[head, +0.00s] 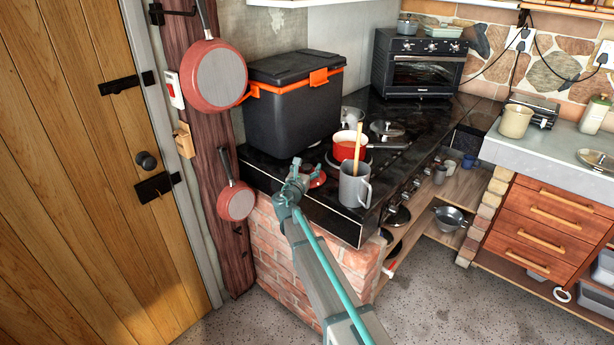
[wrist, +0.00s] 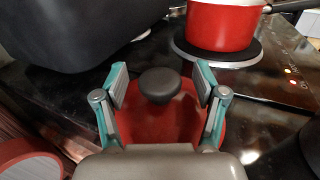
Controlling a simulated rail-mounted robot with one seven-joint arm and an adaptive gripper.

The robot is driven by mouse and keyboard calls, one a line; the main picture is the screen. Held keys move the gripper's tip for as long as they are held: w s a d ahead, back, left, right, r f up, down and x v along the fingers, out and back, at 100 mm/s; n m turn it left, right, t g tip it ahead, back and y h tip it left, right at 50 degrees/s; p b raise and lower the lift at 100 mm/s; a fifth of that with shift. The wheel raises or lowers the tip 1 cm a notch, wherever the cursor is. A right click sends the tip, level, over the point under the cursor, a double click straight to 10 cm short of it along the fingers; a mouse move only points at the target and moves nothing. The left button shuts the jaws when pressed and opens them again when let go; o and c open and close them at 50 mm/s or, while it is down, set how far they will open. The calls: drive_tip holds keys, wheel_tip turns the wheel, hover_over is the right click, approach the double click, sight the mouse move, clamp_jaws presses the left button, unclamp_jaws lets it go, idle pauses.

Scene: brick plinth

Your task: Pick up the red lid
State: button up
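The red lid (wrist: 145,126) lies on the black stove top, with its dark round knob (wrist: 160,84) facing up. In the head view the lid (head: 317,180) shows only in part, at the front left of the stove, partly behind my gripper (head: 300,172). In the wrist view my gripper (wrist: 160,88) is open, its two teal and grey fingers on either side of the knob. Gaps show between the fingers and the knob, so they do not appear to grip it. The front of the lid is hidden by the gripper body.
A red saucepan (head: 345,151) stands on a burner behind the lid. A grey mug (head: 353,190) holding a wooden stick stands right of my gripper. A black cooler box (head: 290,108) with orange latches stands behind left. A red pan (head: 236,202) hangs on the post at left.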

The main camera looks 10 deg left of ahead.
drive_tip(key=c, duration=1.2)
drive_tip(key=shift+c, duration=0.2)
drive_tip(key=shift+r, duration=0.15)
